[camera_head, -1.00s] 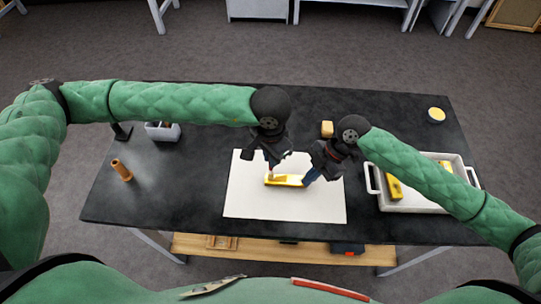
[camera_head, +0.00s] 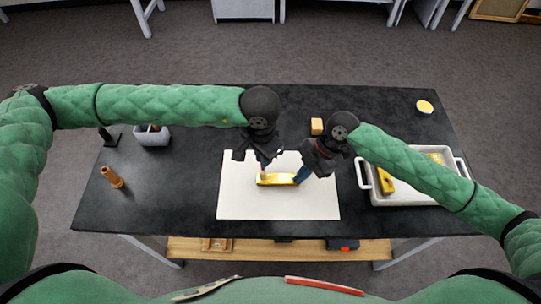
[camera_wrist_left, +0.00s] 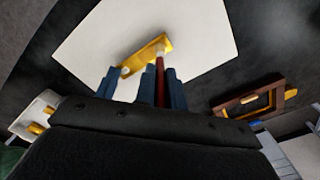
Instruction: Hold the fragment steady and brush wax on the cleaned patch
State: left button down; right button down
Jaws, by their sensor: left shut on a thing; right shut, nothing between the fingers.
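The gilt fragment (camera_head: 276,180), a bright gold bar, lies on the white sheet (camera_head: 240,205) in the middle of the table. It also shows in the left wrist view (camera_wrist_left: 151,50). My left gripper (camera_head: 266,164) is above it, shut on a slim brush with a dark red handle (camera_wrist_left: 160,78). The brush's pale tip is at the fragment; I cannot tell whether it touches. My right gripper (camera_head: 299,176) is shut and empty, its blue fingers at the fragment's right end. Exact contact there is unclear. The cleaned patch cannot be made out.
A white tray (camera_head: 407,199) with yellow pieces stands at the right. A round yellow-topped tin (camera_head: 425,107) is at the back right, a yellow block (camera_head: 317,126) behind the sheet. A grey holder (camera_head: 152,136) and an orange-brown upright object (camera_head: 112,176) stand left.

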jog(key=shift+f, duration=0.15)
pick_arm(q)
notch_tip(320, 180, up, 8)
jog(key=a, duration=0.1)
jog(key=shift+a, duration=0.25)
dwell(0.8)
pick_arm(e)
jog(key=shift+w+r, duration=0.1)
jog(key=shift+r, duration=3.05)
jog(key=v, duration=1.2)
jog(key=shift+d+f, duration=0.1)
